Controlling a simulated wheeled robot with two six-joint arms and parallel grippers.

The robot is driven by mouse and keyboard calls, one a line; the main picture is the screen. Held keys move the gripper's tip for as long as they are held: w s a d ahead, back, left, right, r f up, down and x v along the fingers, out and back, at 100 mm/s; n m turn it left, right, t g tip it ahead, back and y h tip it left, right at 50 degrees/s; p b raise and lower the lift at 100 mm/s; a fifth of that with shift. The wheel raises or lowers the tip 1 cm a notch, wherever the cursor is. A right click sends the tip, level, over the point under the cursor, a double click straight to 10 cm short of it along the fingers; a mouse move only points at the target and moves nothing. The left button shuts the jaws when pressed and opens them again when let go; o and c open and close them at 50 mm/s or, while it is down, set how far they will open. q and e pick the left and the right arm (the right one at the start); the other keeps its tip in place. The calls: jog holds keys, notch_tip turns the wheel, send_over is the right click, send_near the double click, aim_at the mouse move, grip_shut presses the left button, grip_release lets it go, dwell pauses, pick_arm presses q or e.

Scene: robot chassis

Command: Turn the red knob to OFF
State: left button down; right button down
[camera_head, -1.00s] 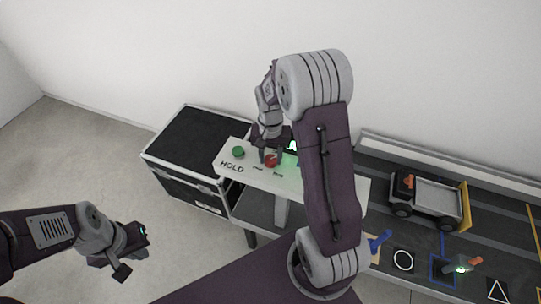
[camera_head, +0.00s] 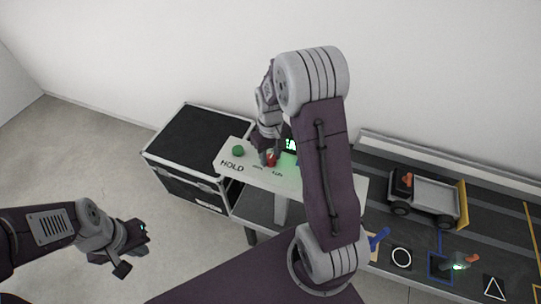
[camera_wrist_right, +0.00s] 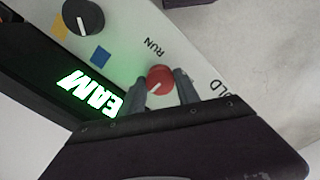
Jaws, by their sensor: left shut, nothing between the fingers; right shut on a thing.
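The red knob (camera_wrist_right: 159,79) sits on a white panel (camera_wrist_right: 130,50) and has a white pointer line. In the right wrist view the fingers of my right gripper (camera_wrist_right: 162,88) stand on either side of it, shut on it. The word RUN is printed close by. In the head view the red knob (camera_head: 272,160) is partly hidden by my right gripper (camera_head: 268,158). I cannot read an OFF mark. My left gripper (camera_head: 133,254) is shut and empty over the floor at lower left.
A green knob (camera_head: 238,151) stands near the HOLD lettering. A black knob (camera_wrist_right: 83,17) and a lit green display (camera_wrist_right: 92,95) are on the panel. A black case (camera_head: 200,140) stands left, a toy truck (camera_head: 428,197) right. My right arm hides part of the panel.

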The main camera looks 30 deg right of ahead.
aim_at(270, 158)
jog(key=shift+w, duration=0.1)
dwell(0.4)
jog(key=c, duration=0.9)
grip_release()
jog(key=shift+r, duration=0.4)
notch_tip(270, 158, up, 8)
jog(key=b, duration=0.1)
jog(key=shift+r+b, duration=0.15)
jog(key=shift+b, duration=0.15)
